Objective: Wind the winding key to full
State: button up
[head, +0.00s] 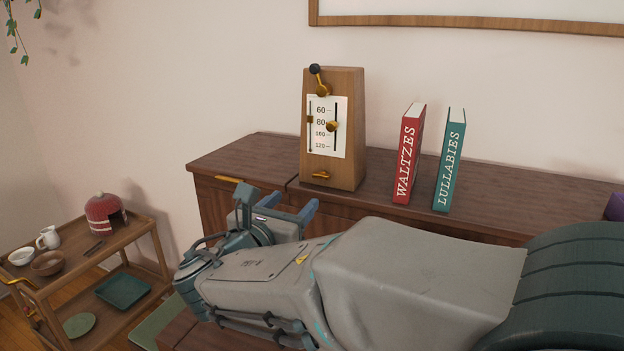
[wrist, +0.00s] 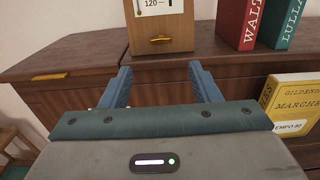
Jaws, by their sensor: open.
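The wooden metronome (head: 352,130) stands upright on the sideboard. The brass winding key (head: 321,175) is low on its front, lying nearly level. It also shows in the wrist view (wrist: 161,39), ahead of my fingers. The white dial (head: 324,148) reads 60 to 120, with a round brass knob (head: 332,126) a little below 80 and a small brass marker (head: 310,119) in a slot on the left. A black-tipped brass lever (head: 316,71) is at the top. My gripper (head: 289,204) is open and empty, in front of and below the key, apart from it; its fingers show in the wrist view (wrist: 160,70).
On the sideboard (head: 240,153), a red book (head: 409,150) and a teal book (head: 450,160) stand right of the metronome. A yellow book (wrist: 296,98) is at right in the wrist view. A wooden cart (head: 140,228) with dishes stands at left. The sideboard top left of the metronome is clear.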

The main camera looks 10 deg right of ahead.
aim_at(320, 178)
jog(key=p+x, duration=0.2)
jog(key=x, duration=1)
jog(key=c, duration=1)
